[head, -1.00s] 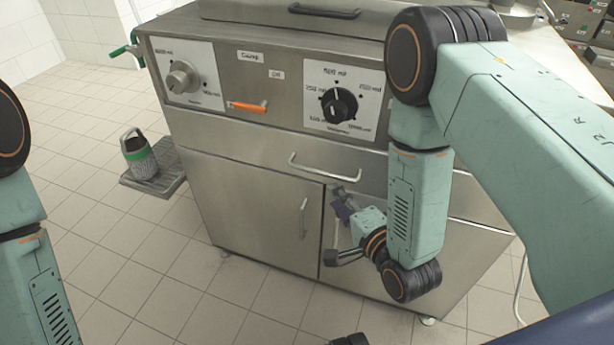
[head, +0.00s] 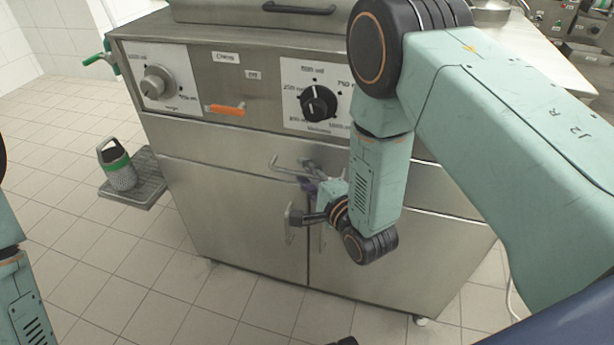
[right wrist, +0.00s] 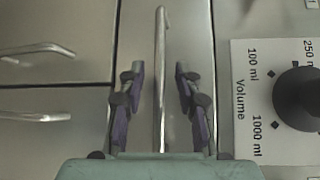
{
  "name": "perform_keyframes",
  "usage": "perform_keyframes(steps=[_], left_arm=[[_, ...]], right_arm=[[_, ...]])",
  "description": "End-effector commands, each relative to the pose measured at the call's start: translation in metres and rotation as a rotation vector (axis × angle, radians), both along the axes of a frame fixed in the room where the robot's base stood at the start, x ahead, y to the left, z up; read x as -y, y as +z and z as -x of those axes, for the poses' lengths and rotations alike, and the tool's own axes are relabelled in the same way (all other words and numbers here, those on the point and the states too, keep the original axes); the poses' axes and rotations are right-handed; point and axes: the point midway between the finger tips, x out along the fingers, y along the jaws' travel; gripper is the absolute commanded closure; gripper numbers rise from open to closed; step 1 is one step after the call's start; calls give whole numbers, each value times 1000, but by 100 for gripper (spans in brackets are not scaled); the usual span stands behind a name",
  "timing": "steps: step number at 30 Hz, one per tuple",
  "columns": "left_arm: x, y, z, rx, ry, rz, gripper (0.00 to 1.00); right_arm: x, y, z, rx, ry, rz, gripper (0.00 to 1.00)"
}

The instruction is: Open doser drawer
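The doser drawer (head: 200,156) is the wide steel front below the control panel. It looks shut, and its bar handle (head: 285,172) is partly hidden by my right gripper (head: 302,188). In the right wrist view the handle (right wrist: 160,60) runs upright between the two fingers of my right gripper (right wrist: 159,95). One finger is on each side of the bar, with a gap on both sides, so the gripper is open around it. My left arm shows only at the left edge of the head view; its gripper is out of view.
Two cupboard doors (head: 235,225) with upright handles lie below the drawer. Above it are a volume dial (head: 318,103), an orange lever (head: 226,110) and another dial (head: 158,83). A grey-green container (head: 118,168) stands on a side tray (head: 142,190). The tiled floor in front is clear.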

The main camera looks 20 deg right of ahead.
Motion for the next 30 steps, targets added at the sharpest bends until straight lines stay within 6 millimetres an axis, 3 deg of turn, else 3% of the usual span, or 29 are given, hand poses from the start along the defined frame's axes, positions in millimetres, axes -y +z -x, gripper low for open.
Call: perform_keyframes(steps=[6,18,30], left_arm=[[0,0,0,0,0,0,63],[0,0,0,0,0,0,63],[0,0,0,0,0,0,63]], right_arm=[[0,0,0,0,0,0,66],[0,0,0,0,0,0,100],[1,0,0,0,-2,0,100]])
